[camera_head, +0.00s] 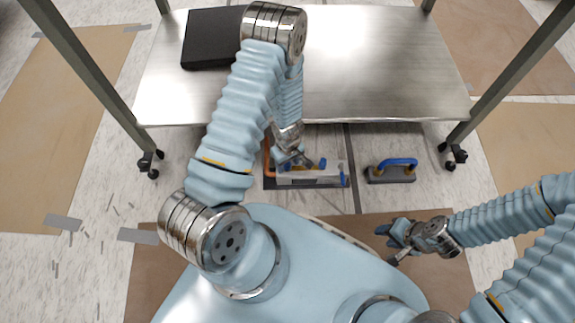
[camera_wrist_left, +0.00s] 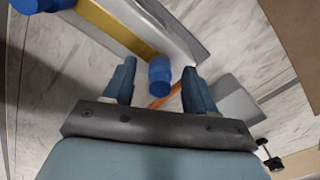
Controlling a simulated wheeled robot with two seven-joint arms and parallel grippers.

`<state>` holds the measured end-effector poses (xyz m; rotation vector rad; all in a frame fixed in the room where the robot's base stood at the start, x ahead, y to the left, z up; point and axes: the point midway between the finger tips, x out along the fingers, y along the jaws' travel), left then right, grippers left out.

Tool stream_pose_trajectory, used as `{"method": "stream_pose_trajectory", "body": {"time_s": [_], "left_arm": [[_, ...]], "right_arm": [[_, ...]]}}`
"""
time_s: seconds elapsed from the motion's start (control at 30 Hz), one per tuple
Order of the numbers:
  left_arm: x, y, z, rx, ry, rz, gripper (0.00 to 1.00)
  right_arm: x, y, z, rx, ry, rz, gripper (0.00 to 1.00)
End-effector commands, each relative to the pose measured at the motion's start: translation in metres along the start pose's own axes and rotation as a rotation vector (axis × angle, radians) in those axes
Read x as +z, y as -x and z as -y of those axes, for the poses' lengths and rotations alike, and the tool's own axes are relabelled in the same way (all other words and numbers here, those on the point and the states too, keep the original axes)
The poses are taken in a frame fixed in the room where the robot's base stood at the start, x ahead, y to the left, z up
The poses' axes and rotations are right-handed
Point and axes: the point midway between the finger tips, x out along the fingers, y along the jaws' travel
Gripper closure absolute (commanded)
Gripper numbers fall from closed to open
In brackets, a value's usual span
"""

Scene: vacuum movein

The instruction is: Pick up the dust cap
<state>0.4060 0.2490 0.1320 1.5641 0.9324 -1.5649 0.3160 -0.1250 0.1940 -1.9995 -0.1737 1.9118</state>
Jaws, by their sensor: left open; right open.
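A small blue cylindrical piece, which looks like the dust cap (camera_wrist_left: 160,76), shows in the left wrist view between the two blue fingers of my left gripper (camera_wrist_left: 158,88). The fingers are open with a gap on both sides of it; I cannot tell how far beyond the fingertips it is. In the head view, my left gripper (camera_head: 303,164) reaches down to a grey metal unit (camera_head: 310,178) on the floor, with blue ends and an orange hose (camera_head: 268,155). My right gripper (camera_head: 388,243) is open and empty, low at the right.
A steel table (camera_head: 380,70) stands beyond the unit, with a black flat box (camera_head: 210,38) on it. A grey block with a blue handle (camera_head: 395,163) sits on the floor right of the unit. Brown sheets (camera_head: 60,130) lie on the floor.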

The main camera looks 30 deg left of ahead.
Motion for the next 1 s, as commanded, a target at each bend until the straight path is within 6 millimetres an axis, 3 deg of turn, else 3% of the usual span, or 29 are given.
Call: {"method": "stream_pose_trajectory", "body": {"time_s": [0.27,0.63,1.0], "left_arm": [[0.0004,-0.0033,-0.0003,0.0,-0.001,0.0,0.45],[0.0003,-0.0032,-0.0002,0.0,-0.001,0.0,1.0],[0.0,0.0034,-0.0004,0.001,-0.001,-0.001,1.0]], "right_arm": [[0.0,-0.0008,0.0,-0.001,0.0,0.0,0.57],[-0.0001,-0.0008,0.0,-0.001,0.0,0.0,0.57],[-0.0002,0.002,0.0008,0.0,0.0,0.0,0.57]]}}
